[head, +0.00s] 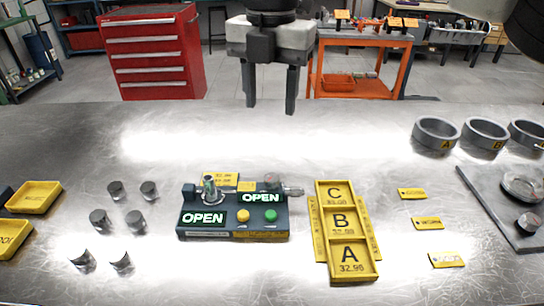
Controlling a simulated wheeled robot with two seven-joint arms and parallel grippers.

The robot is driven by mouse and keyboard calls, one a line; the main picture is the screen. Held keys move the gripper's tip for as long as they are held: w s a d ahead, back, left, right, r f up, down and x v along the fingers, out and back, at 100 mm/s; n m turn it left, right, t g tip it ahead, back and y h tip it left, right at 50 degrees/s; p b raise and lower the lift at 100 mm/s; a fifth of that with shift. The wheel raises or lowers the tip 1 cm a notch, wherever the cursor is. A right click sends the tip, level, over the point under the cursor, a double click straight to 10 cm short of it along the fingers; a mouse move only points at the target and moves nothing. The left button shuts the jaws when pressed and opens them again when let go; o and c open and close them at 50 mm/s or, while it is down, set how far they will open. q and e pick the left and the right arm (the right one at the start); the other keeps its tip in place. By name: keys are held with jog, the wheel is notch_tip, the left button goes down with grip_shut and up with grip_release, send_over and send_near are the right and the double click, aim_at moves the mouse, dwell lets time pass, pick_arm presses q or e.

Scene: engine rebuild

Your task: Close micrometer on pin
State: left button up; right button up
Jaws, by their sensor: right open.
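The micrometer station (234,236) is a dark box on the metal bench, left of centre. Two green displays on it read OPEN. A yellow button (243,215) and a green button (271,215) sit on its top. A metal pin (209,188) stands upright at its left rear. The micrometer's silver thimble (292,191) sticks out at the right. I cannot tell whether the jaws touch the pin. My right gripper (270,101) is open and empty, above the bench behind the station. My left gripper is out of view.
Several grey cylinders (134,218) stand at left near yellow trays (35,197). A yellow rack (319,247) marked C, B, A lies right of the station. Yellow tags (427,223), grey rings (436,134) and a metal plate (492,208) are further right. The bench behind the station is clear.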

aim_at(272, 176)
notch_tip(272, 176, down, 16)
jog(key=shift+d+r+p, duration=0.15)
jog(key=shift+r+p, duration=0.1)
jog(key=shift+p, duration=0.9)
jog(key=c, duration=1)
